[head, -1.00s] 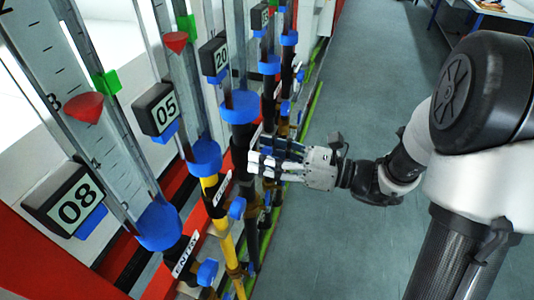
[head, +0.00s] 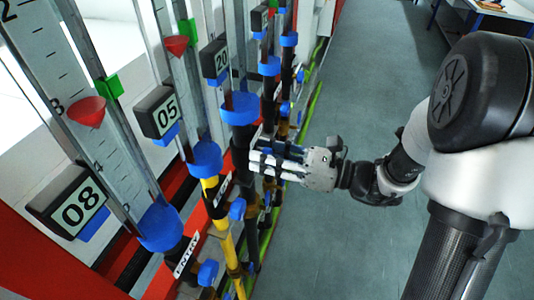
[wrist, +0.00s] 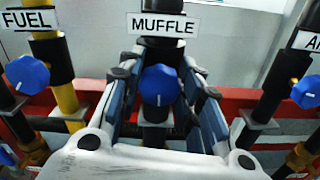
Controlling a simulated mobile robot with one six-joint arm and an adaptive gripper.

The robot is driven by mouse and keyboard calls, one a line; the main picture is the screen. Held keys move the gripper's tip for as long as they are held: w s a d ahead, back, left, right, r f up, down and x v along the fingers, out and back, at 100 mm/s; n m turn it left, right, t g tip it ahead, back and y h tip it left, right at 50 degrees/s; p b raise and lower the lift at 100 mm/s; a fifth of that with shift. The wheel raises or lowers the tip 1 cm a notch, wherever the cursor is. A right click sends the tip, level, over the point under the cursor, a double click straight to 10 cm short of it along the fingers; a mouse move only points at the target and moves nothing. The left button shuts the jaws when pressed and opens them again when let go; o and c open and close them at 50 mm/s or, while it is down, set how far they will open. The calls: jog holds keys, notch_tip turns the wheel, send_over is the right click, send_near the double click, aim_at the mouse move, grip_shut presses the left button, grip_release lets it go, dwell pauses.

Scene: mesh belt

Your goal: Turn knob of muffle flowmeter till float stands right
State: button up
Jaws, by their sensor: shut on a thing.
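The blue muffle knob (wrist: 159,85) sits under the "MUFFLE" label (wrist: 162,25) in the wrist view, with a white line on its lower face. My gripper (wrist: 160,92) is shut on this knob, one finger on each side. In the head view my gripper (head: 255,160) reaches from the right to the black pipe below the third meter, which bears the "20" plate (head: 214,59); the knob is hidden behind the fingers there. The float of this meter cannot be made out.
The fuel knob (wrist: 27,74) is on the left and another blue knob (wrist: 309,93) on the right, both close to the fingers. Neighbouring meters show red floats (head: 86,110) and green markers (head: 109,86). The grey floor (head: 345,235) on the right is clear.

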jog(key=o, duration=1.1)
jog(key=v, duration=1.2)
jog(key=shift+a, duration=0.1)
